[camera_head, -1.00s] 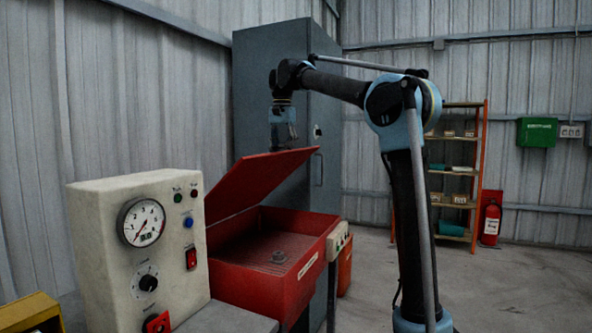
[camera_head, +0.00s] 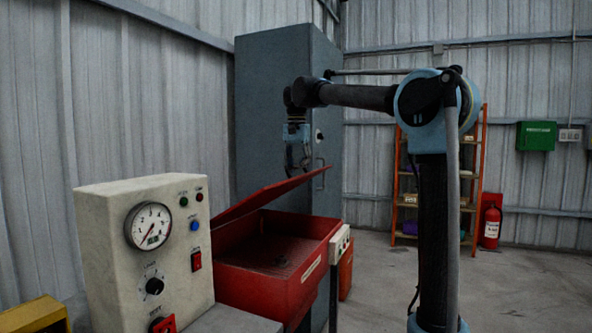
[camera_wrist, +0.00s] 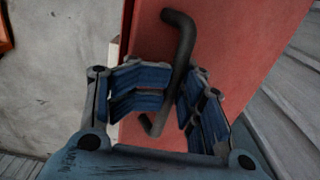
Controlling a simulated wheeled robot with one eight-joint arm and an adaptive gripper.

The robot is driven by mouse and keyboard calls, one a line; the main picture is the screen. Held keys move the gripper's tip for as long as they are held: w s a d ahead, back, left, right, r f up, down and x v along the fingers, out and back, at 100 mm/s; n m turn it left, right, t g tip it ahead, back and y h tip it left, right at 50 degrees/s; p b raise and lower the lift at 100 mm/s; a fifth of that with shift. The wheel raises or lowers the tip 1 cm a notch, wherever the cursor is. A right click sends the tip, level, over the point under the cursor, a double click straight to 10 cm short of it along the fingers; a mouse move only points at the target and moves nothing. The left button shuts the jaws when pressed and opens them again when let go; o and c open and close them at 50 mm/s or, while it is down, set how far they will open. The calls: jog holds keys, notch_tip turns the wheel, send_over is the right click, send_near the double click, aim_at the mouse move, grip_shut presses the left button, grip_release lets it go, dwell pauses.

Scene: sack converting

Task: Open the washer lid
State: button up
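The washer (camera_head: 265,283) is a red, open-topped box in the head view. Its red lid (camera_head: 262,195) is hinged at the left and stands part open, tilted up to the right. My gripper (camera_head: 298,168) is at the lid's raised right end. In the wrist view the lid (camera_wrist: 235,45) fills the middle, and a dark bent handle (camera_wrist: 180,55) on it runs between the two blue-padded fingers of my gripper (camera_wrist: 176,95). The pads lie close against the handle on both sides. In the head view the handle cannot be made out.
A cream control box (camera_head: 150,280) with a gauge stands at the left front of the washer. A tall grey cabinet (camera_head: 275,110) is behind it. A shelf rack (camera_head: 440,215) and a fire extinguisher (camera_head: 491,226) stand at the back right. The floor (camera_head: 530,290) at right is clear.

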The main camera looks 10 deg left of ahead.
jog(key=shift+w+a+r, duration=0.15)
jog(key=shift+a+r, duration=0.2)
jog(key=shift+r, duration=0.2)
jog(key=shift+w+a+r, duration=0.1)
jog(key=shift+a+r, duration=0.25)
jog(key=shift+r, duration=0.2)
jog(key=w+a+r, duration=0.1)
jog(key=a+r, duration=0.3)
jog(key=r, duration=0.3)
jog(key=w+a+r, duration=0.1)
jog(key=a+r, duration=0.3)
jog(key=r, duration=0.3)
jog(key=shift+w+a+r, duration=0.3)
jog(key=shift+a+r, duration=0.05)
jog(key=shift+r, duration=0.05)
dwell(0.8)
dwell(0.6)
